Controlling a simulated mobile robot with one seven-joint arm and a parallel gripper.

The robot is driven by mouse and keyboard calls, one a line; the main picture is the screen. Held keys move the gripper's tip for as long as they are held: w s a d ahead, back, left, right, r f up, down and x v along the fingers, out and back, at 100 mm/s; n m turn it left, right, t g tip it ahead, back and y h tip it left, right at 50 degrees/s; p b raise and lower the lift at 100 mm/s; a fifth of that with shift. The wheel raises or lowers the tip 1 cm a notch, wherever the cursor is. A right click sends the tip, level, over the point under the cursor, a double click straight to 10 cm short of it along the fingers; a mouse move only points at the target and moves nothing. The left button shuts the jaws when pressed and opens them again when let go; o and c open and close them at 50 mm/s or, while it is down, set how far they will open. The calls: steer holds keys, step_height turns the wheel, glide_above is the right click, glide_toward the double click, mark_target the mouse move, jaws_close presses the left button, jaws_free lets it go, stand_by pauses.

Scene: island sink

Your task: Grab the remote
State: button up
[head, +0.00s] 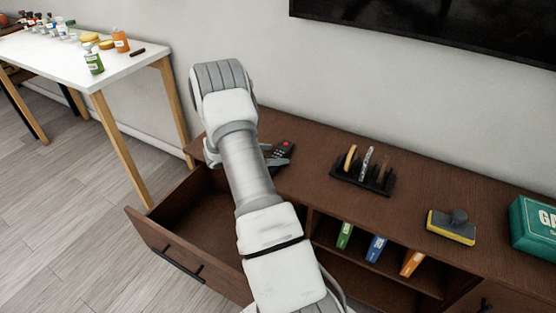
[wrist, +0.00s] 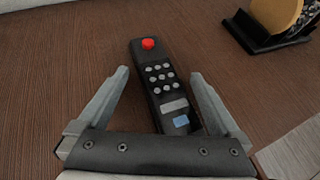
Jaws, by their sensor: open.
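The remote (wrist: 163,78) is black with a red button, several grey buttons and a blue one. It lies on the brown cabinet top and points away from me in the wrist view. In the head view the remote (head: 284,147) shows just right of my arm, partly hidden. My gripper (wrist: 157,82) is open, with one finger on each side of the remote. I cannot tell how high the fingers are above the cabinet top.
A black rack (head: 363,178) with upright items stands right of the remote. A yellow and grey sponge-like block (head: 451,227) and a teal box (head: 537,226) are farther right. An open drawer (head: 158,243) juts out below left. A white table (head: 60,57) stands at left.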

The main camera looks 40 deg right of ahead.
steer(key=shift+d+f, duration=0.25)
steer(key=shift+d, duration=0.3)
jaws_close()
